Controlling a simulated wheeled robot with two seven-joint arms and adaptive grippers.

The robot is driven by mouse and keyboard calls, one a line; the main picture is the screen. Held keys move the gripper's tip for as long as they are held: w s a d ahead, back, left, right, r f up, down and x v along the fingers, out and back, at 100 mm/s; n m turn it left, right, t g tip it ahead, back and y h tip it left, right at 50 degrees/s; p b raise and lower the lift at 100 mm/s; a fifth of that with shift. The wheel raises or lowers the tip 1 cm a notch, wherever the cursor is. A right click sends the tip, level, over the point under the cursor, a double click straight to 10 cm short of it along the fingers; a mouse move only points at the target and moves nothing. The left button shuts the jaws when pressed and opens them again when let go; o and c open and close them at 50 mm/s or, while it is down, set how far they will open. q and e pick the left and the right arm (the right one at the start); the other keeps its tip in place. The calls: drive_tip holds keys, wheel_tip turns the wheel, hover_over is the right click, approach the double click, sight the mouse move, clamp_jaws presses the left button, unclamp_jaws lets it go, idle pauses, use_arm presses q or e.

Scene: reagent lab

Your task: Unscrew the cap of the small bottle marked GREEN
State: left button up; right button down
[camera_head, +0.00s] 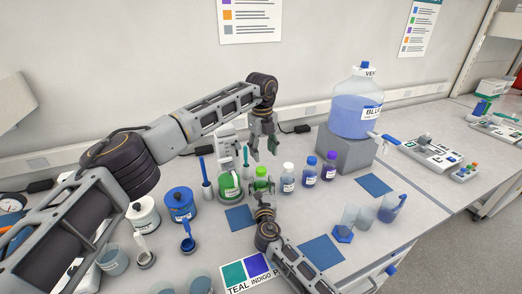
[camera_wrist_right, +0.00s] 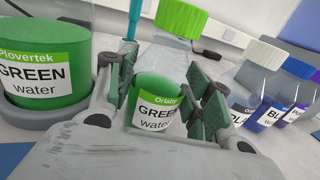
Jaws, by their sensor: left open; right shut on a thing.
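The small bottle marked GREEN (camera_wrist_right: 158,98) stands upright between my right gripper's fingers in the right wrist view, with green liquid and a white and green label. Its green cap (camera_wrist_right: 183,18) sits on top, above the clear upper part; the cap also shows in the head view (camera_head: 261,171). My right gripper (camera_head: 262,190) is shut on the bottle's body, low near the bench, and partly hides it in the head view. My left gripper (camera_head: 263,150) is open and empty, pointing down above the cap and apart from it.
A larger GREEN water container (camera_wrist_right: 45,70) stands close left of the bottle. White-, blue- and purple-capped bottles (camera_head: 288,178) (camera_head: 309,172) (camera_head: 328,167) stand to its right. Blue mats (camera_head: 321,252) (camera_head: 374,185) lie on the bench. A big blue carboy (camera_head: 355,110) stands on a grey block behind.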

sight(261, 169)
use_arm(q)
drive_tip(key=m, duration=0.4)
drive_tip(key=shift+a+m, duration=0.15)
drive_tip(key=shift+m, duration=0.15)
drive_tip(key=m, duration=0.5)
drive_tip(key=shift+a, duration=0.15)
drive_tip(key=m, duration=0.4)
drive_tip(key=shift+s+a+m, duration=0.1)
drive_tip(key=shift+m, duration=2.6)
drive_tip(key=shift+f, duration=3.95)
